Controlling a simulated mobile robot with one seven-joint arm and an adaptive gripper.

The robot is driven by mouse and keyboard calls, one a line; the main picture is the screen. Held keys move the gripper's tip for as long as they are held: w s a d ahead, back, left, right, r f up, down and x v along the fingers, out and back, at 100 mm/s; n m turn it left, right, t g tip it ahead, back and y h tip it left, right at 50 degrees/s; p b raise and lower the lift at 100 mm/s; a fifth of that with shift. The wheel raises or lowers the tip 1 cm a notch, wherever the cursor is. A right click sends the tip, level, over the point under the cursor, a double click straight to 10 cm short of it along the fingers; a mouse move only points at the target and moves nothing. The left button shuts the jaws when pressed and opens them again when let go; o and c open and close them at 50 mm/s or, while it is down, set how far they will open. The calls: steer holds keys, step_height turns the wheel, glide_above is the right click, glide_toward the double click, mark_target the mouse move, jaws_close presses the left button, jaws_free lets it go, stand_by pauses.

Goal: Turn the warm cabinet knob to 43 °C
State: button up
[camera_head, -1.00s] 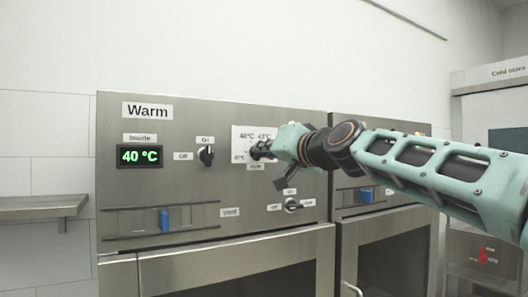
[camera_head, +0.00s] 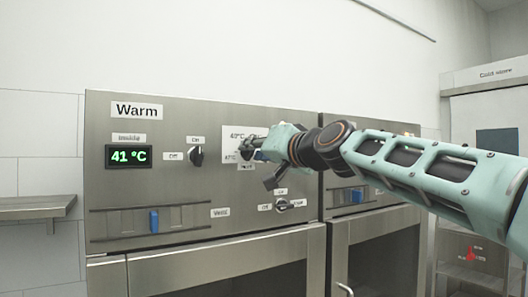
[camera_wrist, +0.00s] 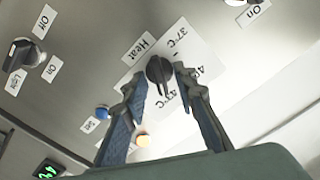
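The warm cabinet's heat knob (camera_wrist: 159,70) is dark and sits on a white label plate (camera_wrist: 207,48) marked 37, 40 and 43 °C. In the wrist view its narrow end points down, close to the 43 °C mark. My gripper (camera_wrist: 160,75) is open, with one fingertip on each side of the knob and small gaps showing; contact is unclear. In the head view my gripper (camera_head: 252,149) is at the plate and mostly hides the knob. The green inside display (camera_head: 128,156) reads 41 °C.
An on/off knob (camera_head: 196,155) is left of the plate, and another switch (camera_head: 283,205) is just below my gripper. A blue vent slider (camera_head: 154,221) is lower left.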

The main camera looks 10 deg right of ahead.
steer(key=v, duration=1.2)
stand_by(0.4)
steer(key=s+a+f+n+g+h, duration=0.1)
steer(key=s+a+f+g, duration=0.25)
steer(key=f, duration=0.65)
steer(key=s+a+f+n+g, duration=0.1)
steer(key=s+a+f+g, duration=0.2)
steer(key=f, duration=0.7)
steer(key=s+d+f+g+h, duration=0.1)
steer(key=s+f+g+h, duration=0.1)
steer(key=s+f, duration=0.7)
steer(key=s+d+f+g+h, duration=0.1)
steer(key=s+f+g+h, duration=0.3)
steer(key=f, duration=0.8)
step_height(320, 180, up, 12)
steer(key=s+y+p, duration=0.1)
steer(key=s+p, duration=0.1)
steer(key=p, duration=1.1)
steer(key=shift+d+f+t, duration=0.15)
steer(key=shift+d+t, duration=0.05)
steer(key=shift+t, duration=0.25)
